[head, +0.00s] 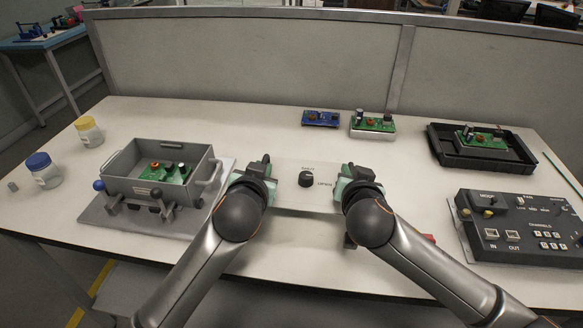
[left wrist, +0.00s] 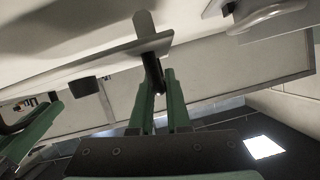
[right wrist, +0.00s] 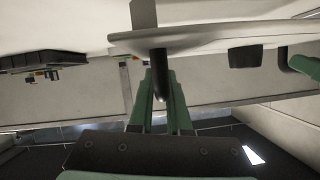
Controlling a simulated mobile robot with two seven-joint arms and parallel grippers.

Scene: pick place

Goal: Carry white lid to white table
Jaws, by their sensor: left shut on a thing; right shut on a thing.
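The white lid (head: 300,202) is a flat pale plate with a black knob (head: 306,179) in its middle. It is level or nearly so, between my two grippers over the white table (head: 270,128). My left gripper (head: 263,176) is shut on a dark handle at the lid's left end; the handle (left wrist: 152,72) shows between green fingers in the left wrist view. My right gripper (head: 347,180) is shut on the handle at the right end, also seen in the right wrist view (right wrist: 160,70). The lid (right wrist: 205,38) appears slightly above the tabletop. My grippers hide its ends.
A grey open box (head: 135,190) with a green board stands left of the lid. Two jars (head: 42,170) are farther left. A control panel (head: 520,228) and black tray (head: 470,157) stand right. Small boards (head: 373,123) lie behind. A partition (head: 240,60) borders the back.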

